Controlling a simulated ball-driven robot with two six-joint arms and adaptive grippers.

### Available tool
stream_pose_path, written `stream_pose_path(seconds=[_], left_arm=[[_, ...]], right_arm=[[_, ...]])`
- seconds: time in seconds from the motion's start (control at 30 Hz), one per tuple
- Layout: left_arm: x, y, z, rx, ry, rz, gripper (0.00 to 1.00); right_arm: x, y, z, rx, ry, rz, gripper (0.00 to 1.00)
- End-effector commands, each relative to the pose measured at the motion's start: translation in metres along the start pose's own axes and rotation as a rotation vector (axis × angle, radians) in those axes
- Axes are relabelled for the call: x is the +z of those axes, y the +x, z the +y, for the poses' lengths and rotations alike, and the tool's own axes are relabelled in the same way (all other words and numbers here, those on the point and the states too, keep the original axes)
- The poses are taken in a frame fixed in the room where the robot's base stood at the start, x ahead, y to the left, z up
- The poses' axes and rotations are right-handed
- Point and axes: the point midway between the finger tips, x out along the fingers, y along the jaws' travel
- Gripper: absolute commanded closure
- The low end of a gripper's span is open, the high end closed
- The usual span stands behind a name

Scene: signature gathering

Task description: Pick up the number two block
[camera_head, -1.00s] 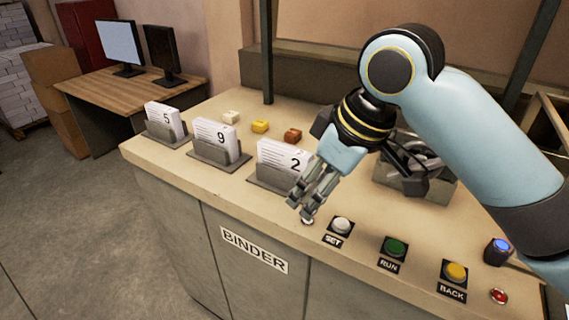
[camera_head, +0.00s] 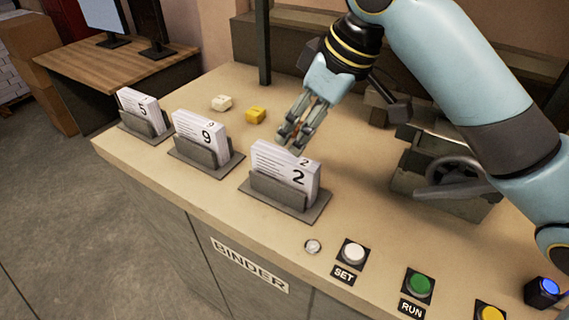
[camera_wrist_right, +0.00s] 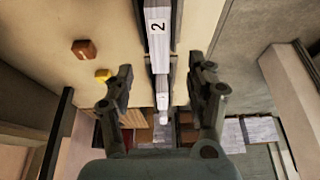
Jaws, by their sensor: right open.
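The number two block (camera_head: 279,165) is a white stack of sheets marked 2, standing upright in a grey holder (camera_head: 290,202) on the counter. Its 2 also shows at the top of the right wrist view (camera_wrist_right: 157,27). My right gripper (camera_head: 292,146) is open, with its fingers just above and behind the block in the head view. In the right wrist view my right gripper (camera_wrist_right: 161,76) has its fingers spread apart with nothing held; the row of blocks lies between them in the picture. My left gripper is not in view.
White blocks marked 9 (camera_head: 198,132) and 5 (camera_head: 140,106) stand in holders to the left. Small white (camera_head: 221,102), yellow (camera_head: 256,115) and brown (camera_wrist_right: 85,50) pieces lie behind the row. SET (camera_head: 354,252) and RUN (camera_head: 419,282) buttons sit at the front; a wheeled device (camera_head: 440,178) is at right.

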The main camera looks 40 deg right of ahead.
Motion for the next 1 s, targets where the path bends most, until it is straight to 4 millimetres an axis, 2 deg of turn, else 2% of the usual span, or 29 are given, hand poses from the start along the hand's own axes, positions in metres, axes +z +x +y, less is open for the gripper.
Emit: stream_pose_path(seconds=[0.1,0.23,0.37,0.67,1.0], left_arm=[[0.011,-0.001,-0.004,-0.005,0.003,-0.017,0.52],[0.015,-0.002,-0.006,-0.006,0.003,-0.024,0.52],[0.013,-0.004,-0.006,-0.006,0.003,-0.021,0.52],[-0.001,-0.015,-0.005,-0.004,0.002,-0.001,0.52],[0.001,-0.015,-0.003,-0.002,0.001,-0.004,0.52]], right_arm=[[0.001,0.022,-0.001,-0.004,0.003,-0.003,0.44],[0.000,0.038,-0.001,-0.003,0.003,-0.002,0.44],[0.000,0.048,0.000,0.000,0.001,-0.002,0.44],[0.000,0.090,0.001,-0.002,0.001,-0.002,0.44],[0.001,0.096,0.002,0.001,-0.001,-0.001,0.44]])
